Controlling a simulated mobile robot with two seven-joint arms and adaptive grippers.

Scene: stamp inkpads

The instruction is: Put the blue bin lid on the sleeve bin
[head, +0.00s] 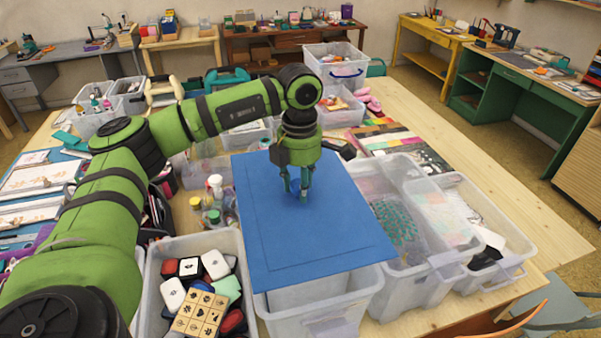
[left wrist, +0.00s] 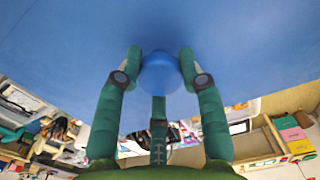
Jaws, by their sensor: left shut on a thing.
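The blue bin lid (head: 335,235) is a large flat rectangle over a clear bin (head: 320,318) at the front middle of the table, which I take as the sleeve bin. My left gripper (head: 300,193) points down at the lid's middle. In the left wrist view its fingers (left wrist: 160,72) are shut on the lid's round blue knob (left wrist: 161,75), and the lid (left wrist: 70,45) fills the top of that view. The lid hides most of the bin's opening. I cannot tell whether the lid touches the rim. My right gripper is not in view.
A bin of stamps (head: 195,285) stands close on the left. Clear bins with contents (head: 425,270) stand close on the right. Small bottles (head: 215,190) stand left of the lid. Bare tabletop (head: 400,100) shows at the back right.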

